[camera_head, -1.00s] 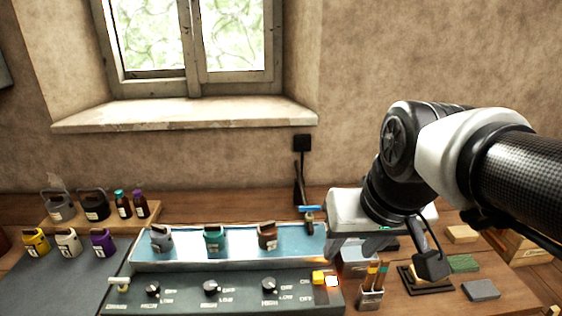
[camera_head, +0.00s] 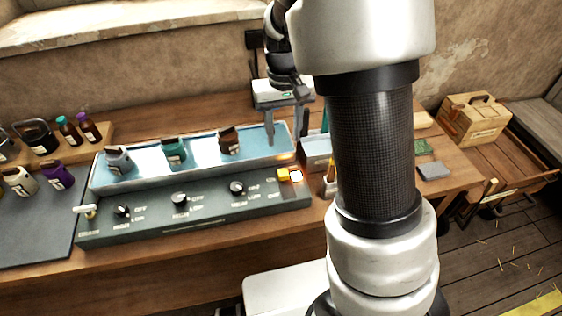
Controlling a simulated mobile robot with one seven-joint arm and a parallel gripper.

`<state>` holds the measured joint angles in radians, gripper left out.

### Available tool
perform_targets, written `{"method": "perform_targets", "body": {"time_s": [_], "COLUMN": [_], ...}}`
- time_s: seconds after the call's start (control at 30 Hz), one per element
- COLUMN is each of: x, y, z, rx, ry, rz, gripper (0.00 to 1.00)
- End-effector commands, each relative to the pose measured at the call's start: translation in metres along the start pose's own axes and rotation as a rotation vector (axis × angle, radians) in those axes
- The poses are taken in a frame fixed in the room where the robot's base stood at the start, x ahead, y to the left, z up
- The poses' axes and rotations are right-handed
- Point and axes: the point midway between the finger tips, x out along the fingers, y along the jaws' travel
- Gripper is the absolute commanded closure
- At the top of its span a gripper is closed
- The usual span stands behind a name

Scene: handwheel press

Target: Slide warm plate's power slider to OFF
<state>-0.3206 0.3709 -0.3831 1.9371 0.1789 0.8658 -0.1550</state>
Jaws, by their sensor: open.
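The warm plate has a pale blue top (camera_head: 200,158) and a dark green sloping front panel (camera_head: 150,222). A small yellow block (camera_head: 283,174), which looks like the power slider, sits at the panel's upper right end. A bright white-orange glowing square (camera_head: 296,176) is right beside it. Small white lettering stands left of the block and looks like ON. My gripper (camera_head: 285,138) is open and empty, fingers pointing down, above and behind the yellow block near the plate's right end. It appears apart from the block; its exact height is unclear.
Three labelled pots, grey (camera_head: 118,160), teal (camera_head: 174,152) and brown (camera_head: 229,142), stand on the plate. Several black knobs line the panel, with a pale handle (camera_head: 86,211) at its left end. A wooden crate (camera_head: 474,119) stands far right.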

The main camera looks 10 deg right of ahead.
Motion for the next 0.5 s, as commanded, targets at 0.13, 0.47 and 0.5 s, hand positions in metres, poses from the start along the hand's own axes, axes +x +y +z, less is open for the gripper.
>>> {"method": "perform_targets", "body": {"time_s": [0.13,0.47,0.5], "x": [0.035,0.105,0.112], "y": [0.001,0.001,0.001], "z": [0.002,0.002,0.002], "rx": [0.001,0.0,0.001], "ry": [-0.007,-0.006,-0.005], "rz": [0.002,0.001,0.001], "gripper": [0.58,0.58,0.58]}}
